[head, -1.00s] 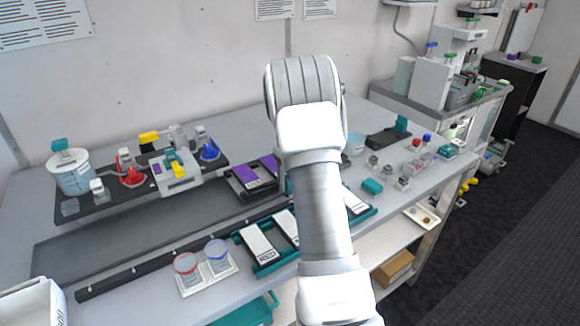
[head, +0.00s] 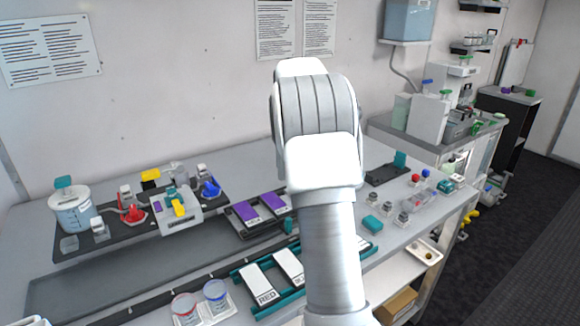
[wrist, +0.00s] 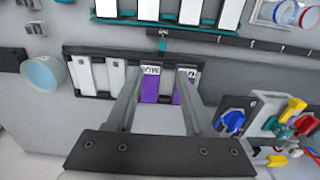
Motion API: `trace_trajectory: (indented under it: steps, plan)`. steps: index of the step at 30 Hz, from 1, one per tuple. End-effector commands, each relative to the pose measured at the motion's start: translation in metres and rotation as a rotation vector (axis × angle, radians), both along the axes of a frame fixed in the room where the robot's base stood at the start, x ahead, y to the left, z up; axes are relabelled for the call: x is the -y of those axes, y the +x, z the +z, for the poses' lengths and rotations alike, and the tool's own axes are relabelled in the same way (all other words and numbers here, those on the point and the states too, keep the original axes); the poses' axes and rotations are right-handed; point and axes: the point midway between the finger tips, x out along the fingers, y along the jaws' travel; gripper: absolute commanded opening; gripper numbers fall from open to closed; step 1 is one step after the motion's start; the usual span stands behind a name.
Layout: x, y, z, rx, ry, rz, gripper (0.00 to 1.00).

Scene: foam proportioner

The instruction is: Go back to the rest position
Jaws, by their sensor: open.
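My gripper (wrist: 158,100) shows in the wrist view, with its two fingers spread apart and nothing between them. It is above the bench, with the fingers pointing toward a dark rack (wrist: 75,50) that holds white and purple cards. The purple cards (wrist: 150,88) appear between and beside the fingers in that view. In the head view my arm rises through the middle of the picture and hides part of the bench; the gripper itself is hidden behind it. The purple cards also show in the head view (head: 246,212), left of my arm.
A teal rack with white cards (head: 262,284) and two cups (head: 215,292) are at the bench front. A mixing unit with red and blue valves (head: 178,212) and a clear tub (head: 74,212) stand left. Small bottles and blocks (head: 373,223) are right of my arm.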

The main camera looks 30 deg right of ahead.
Motion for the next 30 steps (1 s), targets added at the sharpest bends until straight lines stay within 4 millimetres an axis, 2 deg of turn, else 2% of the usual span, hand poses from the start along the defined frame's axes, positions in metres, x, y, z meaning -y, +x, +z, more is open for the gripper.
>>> trace_trajectory:
  steps: [14,18,23,30]
  plan:
    - [0.000,0.000,0.001,0.001,0.000,0.000,0.53]
    - [-0.005,-0.002,0.007,0.011,-0.003,-0.001,0.53]
    - [-0.032,-0.015,0.030,0.049,-0.010,-0.004,0.53]
    - [-0.089,-0.051,0.069,0.133,-0.019,-0.010,0.53]
